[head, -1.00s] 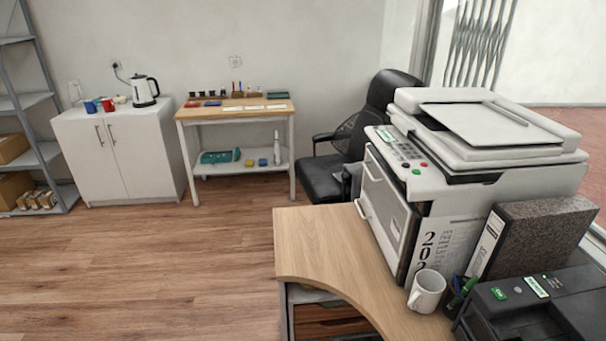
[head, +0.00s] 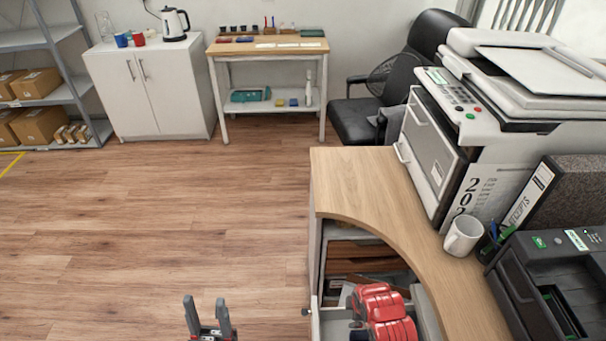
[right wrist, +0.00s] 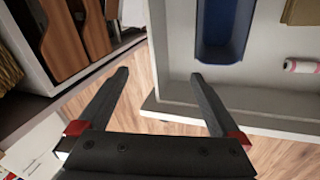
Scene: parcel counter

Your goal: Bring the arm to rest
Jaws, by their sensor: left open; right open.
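My left gripper (head: 208,312) shows at the bottom of the head view, over the wood floor. Its two dark fingers point up in the picture, apart and empty. Red and black parts of my right arm show at the bottom, by the desk's open drawer; its fingers cannot be made out there. In the right wrist view my right gripper (right wrist: 160,76) has its fingers spread with nothing between them. Wood floor shows between the fingers. A grey drawer or tray edge (right wrist: 240,122) lies close to the right finger.
A curved desk (head: 365,185) carries a printer (head: 500,110), a white mug (head: 463,236) and a black device (head: 540,280). A blue bin (right wrist: 222,35) and a pink-white roll (right wrist: 303,66) lie inside the grey edge. The floor at left is clear.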

